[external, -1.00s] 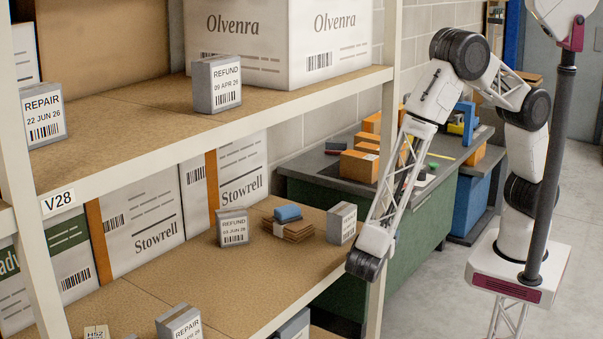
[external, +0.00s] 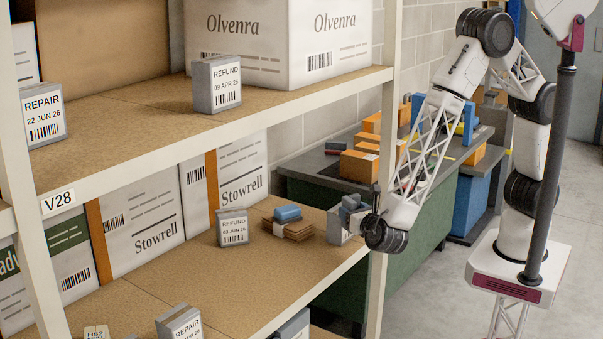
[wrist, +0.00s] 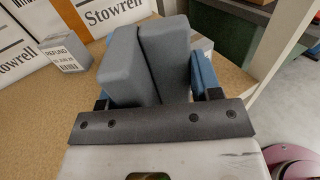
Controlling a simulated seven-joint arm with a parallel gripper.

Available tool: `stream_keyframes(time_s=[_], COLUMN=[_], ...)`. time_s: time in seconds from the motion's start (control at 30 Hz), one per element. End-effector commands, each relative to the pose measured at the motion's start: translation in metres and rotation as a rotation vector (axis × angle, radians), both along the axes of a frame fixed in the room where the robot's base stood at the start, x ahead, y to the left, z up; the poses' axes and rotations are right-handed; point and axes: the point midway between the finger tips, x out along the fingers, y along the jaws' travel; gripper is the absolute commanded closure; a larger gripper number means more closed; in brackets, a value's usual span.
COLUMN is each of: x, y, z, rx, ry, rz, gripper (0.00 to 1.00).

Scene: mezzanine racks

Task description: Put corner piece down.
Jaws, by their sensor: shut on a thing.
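The corner piece (wrist: 165,60) is a grey, padded-looking part with two thick walls meeting at an angle. It fills the space between the fingers of my gripper (wrist: 152,88) in the wrist view, and my gripper is shut on it. In the external view the corner piece (external: 351,207) shows small, in front of my gripper (external: 366,214) at the right end of the lower shelf (external: 215,270). It is over or beside a grey labelled box (external: 335,228), which it partly hides. I cannot tell whether it touches the box or the shelf.
A stack of flat cardboard (external: 292,230) with a blue item (external: 287,213) on top lies left of my gripper. A REFUND box (external: 233,227) stands further left. The rack's upright post (external: 388,130) is close to my arm. The shelf's front middle is bare.

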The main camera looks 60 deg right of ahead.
Motion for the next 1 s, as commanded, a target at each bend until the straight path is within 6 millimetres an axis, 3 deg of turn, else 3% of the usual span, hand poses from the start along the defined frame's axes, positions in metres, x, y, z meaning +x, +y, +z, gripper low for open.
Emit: stream_keyframes(time_s=[0.2,0.6,1.0], x=[0.003,0.003,0.003], y=[0.014,0.014,0.014], z=[0.010,-0.032,-0.041], rx=[-0.001,-0.002,0.000], ry=[0.001,0.001,0.001], rz=[0.102,0.099,0.098], gripper=[0.63,0.63,0.63])
